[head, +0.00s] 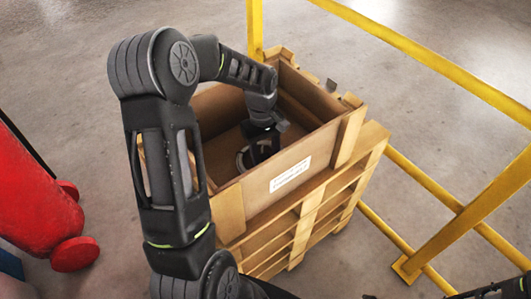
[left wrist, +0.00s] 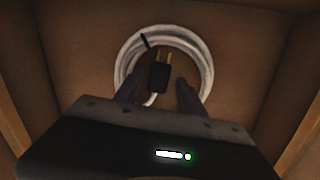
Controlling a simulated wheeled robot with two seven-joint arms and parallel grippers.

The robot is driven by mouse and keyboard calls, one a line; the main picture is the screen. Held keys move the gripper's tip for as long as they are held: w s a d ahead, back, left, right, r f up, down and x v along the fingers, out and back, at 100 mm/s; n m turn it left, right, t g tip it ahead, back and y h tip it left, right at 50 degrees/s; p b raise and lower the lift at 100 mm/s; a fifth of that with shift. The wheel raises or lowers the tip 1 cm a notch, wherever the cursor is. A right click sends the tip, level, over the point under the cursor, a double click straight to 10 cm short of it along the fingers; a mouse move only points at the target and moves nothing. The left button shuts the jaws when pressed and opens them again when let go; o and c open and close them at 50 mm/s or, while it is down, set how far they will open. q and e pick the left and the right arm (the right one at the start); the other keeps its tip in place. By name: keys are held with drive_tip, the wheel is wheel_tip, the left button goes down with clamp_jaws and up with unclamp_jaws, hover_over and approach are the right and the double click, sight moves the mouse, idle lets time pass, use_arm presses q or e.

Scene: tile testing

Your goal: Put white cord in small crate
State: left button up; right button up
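The white cord (left wrist: 207,68) is a coil with a black plug (left wrist: 160,76) in the left wrist view. It appears to lie on the floor of the small wooden crate (left wrist: 80,50). My left gripper (head: 258,152) reaches down into the crate. In the left wrist view its fingers (left wrist: 160,92) are apart, on either side of the plug and near part of the coil. Whether they touch the cord is hidden.
The crate stands on a stack of wooden pallets (head: 310,222) and carries a white label (head: 290,174). Yellow rails (head: 420,58) run behind and to the right. A red wheeled object (head: 38,195) stands at the left. Grey floor around is open.

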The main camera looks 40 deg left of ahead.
sight(263, 153)
use_arm(q)
drive_tip(key=shift+r, duration=0.1)
drive_tip(key=shift+r, duration=0.2)
wheel_tip(263, 153, up, 12)
drive_tip(key=a, duration=0.1)
drive_tip(key=shift+w+a+f+p, duration=0.15)
drive_tip(key=shift+w+p, duration=0.15)
drive_tip(key=shift+w, duration=0.05)
idle(0.5)
